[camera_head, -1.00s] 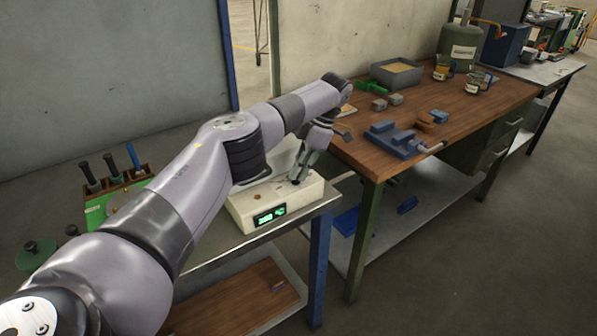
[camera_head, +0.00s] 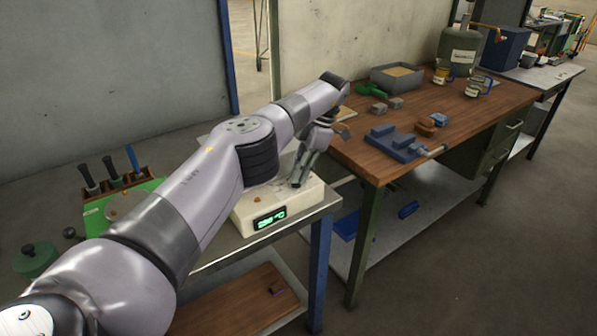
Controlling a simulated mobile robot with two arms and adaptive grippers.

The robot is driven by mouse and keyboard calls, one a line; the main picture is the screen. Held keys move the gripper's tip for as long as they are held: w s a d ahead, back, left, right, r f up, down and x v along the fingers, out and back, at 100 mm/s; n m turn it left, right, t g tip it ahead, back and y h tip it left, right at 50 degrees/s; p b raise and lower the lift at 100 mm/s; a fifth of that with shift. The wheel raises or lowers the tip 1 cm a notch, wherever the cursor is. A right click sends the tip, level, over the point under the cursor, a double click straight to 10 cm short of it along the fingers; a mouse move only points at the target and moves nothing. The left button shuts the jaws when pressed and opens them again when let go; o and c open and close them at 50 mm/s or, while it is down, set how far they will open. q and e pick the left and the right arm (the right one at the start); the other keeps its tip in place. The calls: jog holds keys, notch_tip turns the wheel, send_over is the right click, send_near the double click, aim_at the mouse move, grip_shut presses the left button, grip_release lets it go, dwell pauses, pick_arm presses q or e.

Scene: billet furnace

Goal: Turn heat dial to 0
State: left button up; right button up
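The cream furnace box (camera_head: 312,194) stands on the metal table at centre. Its front has a green lit display (camera_head: 270,218); the digits are too small to read surely. A small orange button or lamp (camera_head: 257,199) sits on top. My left arm reaches across the box from the left. My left gripper (camera_head: 297,183) points down at the top right of the box, its fingertips at or just over the surface. The heat dial is not clearly visible; the fingers seem to cover its place. I cannot tell whether they grip it. My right gripper is not in view.
A wooden workbench (camera_head: 455,122) stands to the right, with a blue vise (camera_head: 393,143) and a grey tray (camera_head: 397,76). A green tool holder (camera_head: 97,217) is at the left. A grey wall stands behind the table.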

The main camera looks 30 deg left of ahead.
pick_arm(q)
jog(key=shift+o, duration=1.2)
jog(key=shift+f, duration=0.1)
notch_tip(320, 180, up, 10)
